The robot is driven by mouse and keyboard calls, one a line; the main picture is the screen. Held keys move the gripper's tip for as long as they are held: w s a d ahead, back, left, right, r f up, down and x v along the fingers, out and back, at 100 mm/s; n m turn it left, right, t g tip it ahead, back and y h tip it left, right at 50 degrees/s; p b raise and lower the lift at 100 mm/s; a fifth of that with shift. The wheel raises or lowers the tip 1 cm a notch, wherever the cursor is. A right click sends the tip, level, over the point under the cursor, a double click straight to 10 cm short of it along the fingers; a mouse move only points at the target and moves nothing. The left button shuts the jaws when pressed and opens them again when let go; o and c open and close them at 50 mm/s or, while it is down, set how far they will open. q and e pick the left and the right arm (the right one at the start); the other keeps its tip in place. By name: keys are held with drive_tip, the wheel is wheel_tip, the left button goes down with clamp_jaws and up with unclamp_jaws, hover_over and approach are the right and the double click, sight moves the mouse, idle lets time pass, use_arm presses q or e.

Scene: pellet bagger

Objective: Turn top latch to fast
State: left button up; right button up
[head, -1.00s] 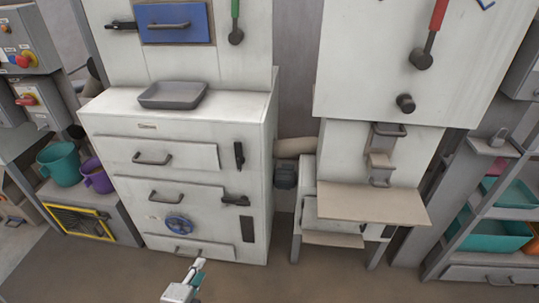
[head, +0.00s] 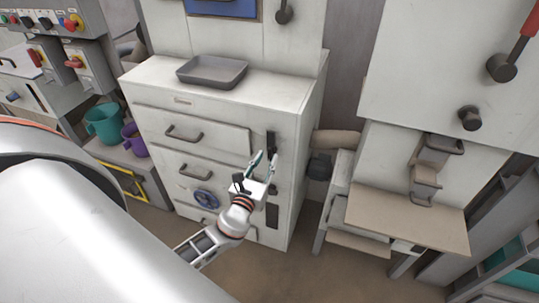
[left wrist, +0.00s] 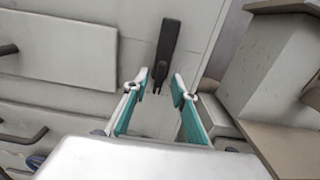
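The top latch (head: 271,143) is a dark handle standing upright on the front of the white cabinet (head: 300,120), right of the upper drawer. In the left wrist view the top latch (left wrist: 168,45) stands slightly tilted straight ahead, with its lower end near the fingertips. My left gripper (head: 264,164) is open, with its fingers pointing up just below the latch. In the left wrist view the left gripper (left wrist: 160,84) shows teal-lined fingers spread apart with nothing held between them. I cannot tell whether a finger touches the latch. My right gripper is out of view.
A lower dark latch (head: 272,215) stands on the cabinet below my gripper. Drawer handles (head: 184,134) stick out to the left. A grey tray (head: 212,71) rests on top. A machine with a tan shelf (head: 405,220) stands right, beyond a narrow gap.

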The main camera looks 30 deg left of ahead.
use_arm(q)
drive_tip(key=shift+x, duration=1.2)
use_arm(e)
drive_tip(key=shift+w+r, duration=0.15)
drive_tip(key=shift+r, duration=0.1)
use_arm(q)
clamp_jaws()
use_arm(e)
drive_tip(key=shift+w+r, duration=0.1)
